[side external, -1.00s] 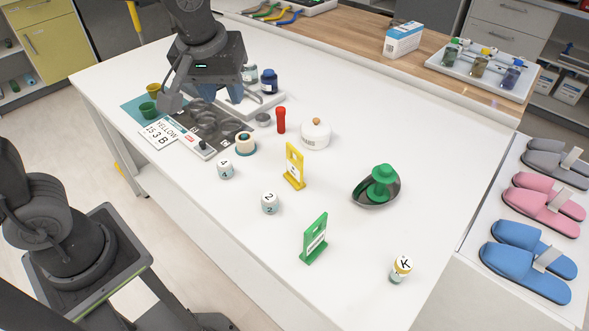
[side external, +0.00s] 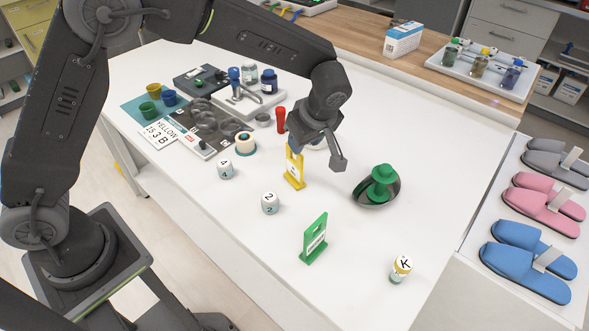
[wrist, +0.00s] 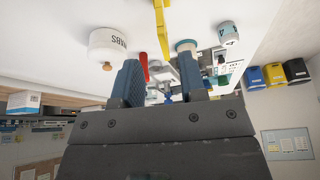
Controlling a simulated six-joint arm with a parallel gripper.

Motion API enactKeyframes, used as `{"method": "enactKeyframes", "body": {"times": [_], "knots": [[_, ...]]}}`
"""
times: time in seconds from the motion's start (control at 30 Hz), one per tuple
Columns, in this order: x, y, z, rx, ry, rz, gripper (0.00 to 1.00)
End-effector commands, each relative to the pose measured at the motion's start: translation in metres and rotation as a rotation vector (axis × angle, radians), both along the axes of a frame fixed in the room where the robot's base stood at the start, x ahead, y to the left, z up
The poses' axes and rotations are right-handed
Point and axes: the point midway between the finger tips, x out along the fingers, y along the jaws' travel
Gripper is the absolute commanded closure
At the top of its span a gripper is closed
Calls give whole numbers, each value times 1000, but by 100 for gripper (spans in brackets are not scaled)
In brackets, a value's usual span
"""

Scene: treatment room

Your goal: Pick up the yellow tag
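The yellow tag (side external: 295,180) stands upright on the white table, with a pale label on its face. It also shows in the wrist view (wrist: 161,28) at the top edge, cut off by the frame. My gripper (side external: 318,159) is just above and to the right of the tag in the side view, and one finger overlaps its top there. In the wrist view my gripper (wrist: 159,64) has its two fingers well apart, with nothing held between them. I cannot tell whether a finger touches the tag.
A green tag (side external: 315,240) stands nearer the camera. A red bottle (side external: 281,120) and a white pot (wrist: 108,43) are close by.

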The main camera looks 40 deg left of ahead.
Motion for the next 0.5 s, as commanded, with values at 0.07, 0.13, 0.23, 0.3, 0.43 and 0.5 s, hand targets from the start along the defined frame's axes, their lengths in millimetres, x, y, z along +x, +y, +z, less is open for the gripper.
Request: {"method": "enactKeyframes", "body": {"times": [0.07,0.13,0.23,0.3,0.43,0.5], "knots": [[1,6,-13,2,3,0,62],[2,9,-20,1,2,0,62],[2,12,-26,0,1,-1,62],[2,13,-29,0,0,-1,62],[3,23,-42,1,3,1,62],[3,30,-51,1,4,2,62]]}}
